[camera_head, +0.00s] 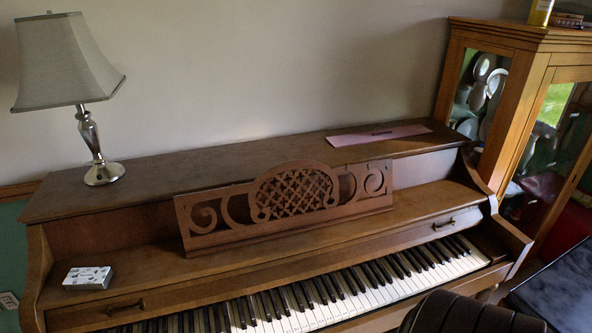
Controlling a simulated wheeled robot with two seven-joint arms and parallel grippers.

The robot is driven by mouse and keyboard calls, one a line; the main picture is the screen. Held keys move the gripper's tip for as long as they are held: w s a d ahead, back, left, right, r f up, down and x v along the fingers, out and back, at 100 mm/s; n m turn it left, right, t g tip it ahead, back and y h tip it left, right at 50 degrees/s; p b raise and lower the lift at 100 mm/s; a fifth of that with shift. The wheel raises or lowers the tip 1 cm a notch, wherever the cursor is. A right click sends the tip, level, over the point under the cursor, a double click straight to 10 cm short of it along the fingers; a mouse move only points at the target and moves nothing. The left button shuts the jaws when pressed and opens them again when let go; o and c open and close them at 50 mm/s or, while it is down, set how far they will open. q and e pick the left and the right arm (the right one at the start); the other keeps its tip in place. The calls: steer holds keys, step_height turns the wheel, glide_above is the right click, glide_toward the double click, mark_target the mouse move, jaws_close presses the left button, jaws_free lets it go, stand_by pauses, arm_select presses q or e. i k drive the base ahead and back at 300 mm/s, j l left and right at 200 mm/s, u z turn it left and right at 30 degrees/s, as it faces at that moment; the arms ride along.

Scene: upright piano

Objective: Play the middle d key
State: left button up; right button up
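An upright brown wooden piano (140,189) stands against the wall. Its keyboard (365,287) runs from the lower left up to the right, with white and black keys. The left end of the keys lies in shadow and the lower edge of the picture cuts part of them off. I cannot tell which single key is the middle d. No key looks visibly pressed. Neither of my grippers is in view.
A lamp (66,62) and a pink folder-like item (378,135) rest on the piano top. A carved music stand (285,205) and small box (88,278) sit above the keys. A glass cabinet (508,95) stands right. A dark rounded seat-like thing (468,314) is at the bottom.

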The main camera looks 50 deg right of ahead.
mark_target(310, 316)
steer(key=z, duration=1.4)
